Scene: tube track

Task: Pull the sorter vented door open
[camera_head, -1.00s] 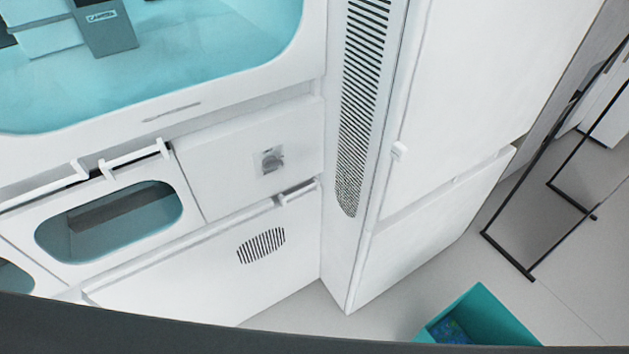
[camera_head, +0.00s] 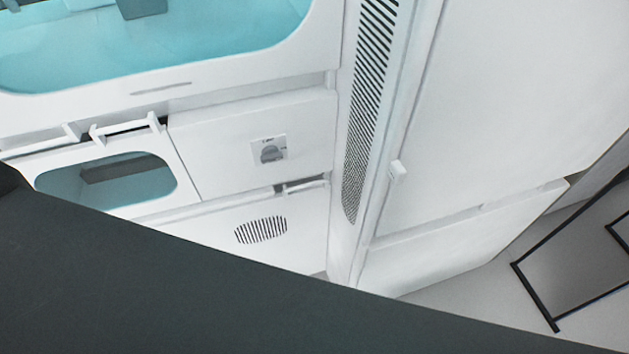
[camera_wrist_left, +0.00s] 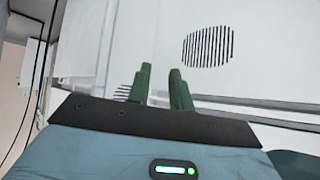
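The sorter's vented door (camera_head: 215,222) is the low white panel with a dark slotted oval vent (camera_head: 261,230). It looks shut in the head view, though a dark arm part hides its lower portion. A white bar handle (camera_head: 303,186) sits at its upper right edge. In the left wrist view, my left gripper (camera_wrist_left: 160,70) has two green fingers with a gap between them, empty, in front of white panels. The oval vent (camera_wrist_left: 207,46) shows right of the fingertips there. I cannot make out the handle in that view. My right gripper is not in view.
Above the vented door is a white panel with a grey knob (camera_head: 271,151). A windowed door (camera_head: 110,185) with a handle is at left. A tall white cabinet (camera_head: 500,110) stands at right. A black-framed stand (camera_head: 575,275) is on the floor beyond it.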

